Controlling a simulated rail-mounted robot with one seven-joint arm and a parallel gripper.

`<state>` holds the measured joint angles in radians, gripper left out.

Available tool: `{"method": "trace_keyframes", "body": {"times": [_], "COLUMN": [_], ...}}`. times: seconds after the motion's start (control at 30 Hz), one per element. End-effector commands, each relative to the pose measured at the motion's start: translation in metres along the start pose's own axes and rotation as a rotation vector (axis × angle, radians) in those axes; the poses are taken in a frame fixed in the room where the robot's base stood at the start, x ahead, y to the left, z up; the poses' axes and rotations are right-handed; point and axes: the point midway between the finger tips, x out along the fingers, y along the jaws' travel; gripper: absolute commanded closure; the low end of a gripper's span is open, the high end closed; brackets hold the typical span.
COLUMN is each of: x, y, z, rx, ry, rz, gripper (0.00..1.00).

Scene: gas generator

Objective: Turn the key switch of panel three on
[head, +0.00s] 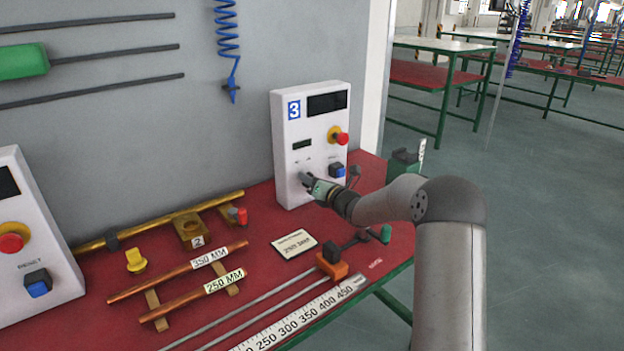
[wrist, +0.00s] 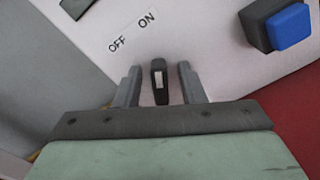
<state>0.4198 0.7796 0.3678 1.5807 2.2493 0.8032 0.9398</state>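Panel three (head: 309,125) is a white box with a blue "3" label, standing at the back of the red table. Its key switch (wrist: 159,82) is a dark knob with a white mark, below the printed words OFF and ON in the wrist view. My gripper (head: 308,181) is at the lower left of the panel face in the head view. In the wrist view my gripper (wrist: 160,85) is open, with one finger on each side of the knob and a small gap showing on both sides. In the head view the knob is hidden by my gripper.
A blue push button (wrist: 290,27) sits right of the knob in the wrist view. A red emergency button (head: 341,138) is above it on the panel. Copper pipes (head: 190,275) and an orange clamp (head: 332,268) lie on the red table (head: 262,222). Another white panel (head: 35,240) stands at left.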

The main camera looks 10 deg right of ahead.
Motion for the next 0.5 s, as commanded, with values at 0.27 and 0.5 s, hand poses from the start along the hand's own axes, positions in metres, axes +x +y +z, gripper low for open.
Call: {"method": "trace_keyframes", "body": {"times": [0.27, 0.5], "x": [-0.001, -0.037], "y": [0.019, 0.057], "z": [0.031, 0.060], "rx": [-0.005, -0.004], "ry": [-0.004, -0.003], "rz": [0.002, 0.000], "gripper": [0.64, 0.64]}}
